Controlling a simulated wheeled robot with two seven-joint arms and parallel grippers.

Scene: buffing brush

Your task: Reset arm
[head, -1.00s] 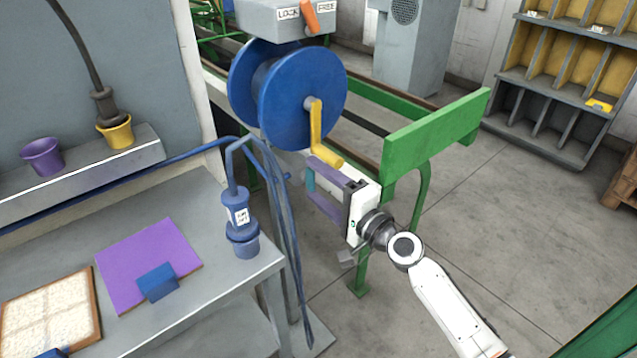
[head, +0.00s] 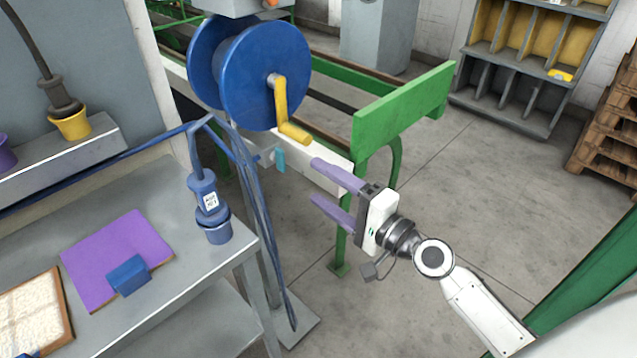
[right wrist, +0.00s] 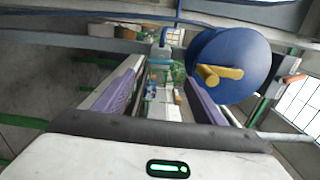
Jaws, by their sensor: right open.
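My right gripper (head: 326,182) is open and empty, its two purple fingers apart, in the middle of the head view. It hangs below and to the right of the blue reel (head: 266,75) with its yellow crank handle (head: 290,118), apart from the handle. In the right wrist view the fingers (right wrist: 155,90) stand apart with nothing between them close by, and the blue reel (right wrist: 228,65) is beyond them at the right. My left gripper is not in view.
A green frame (head: 400,105) stands just beyond my right gripper. At the left, a grey bench (head: 185,260) carries a purple board (head: 112,255), a blue block (head: 128,275) and a blue connector in a cup (head: 212,215). Blue hoses hang at its corner.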

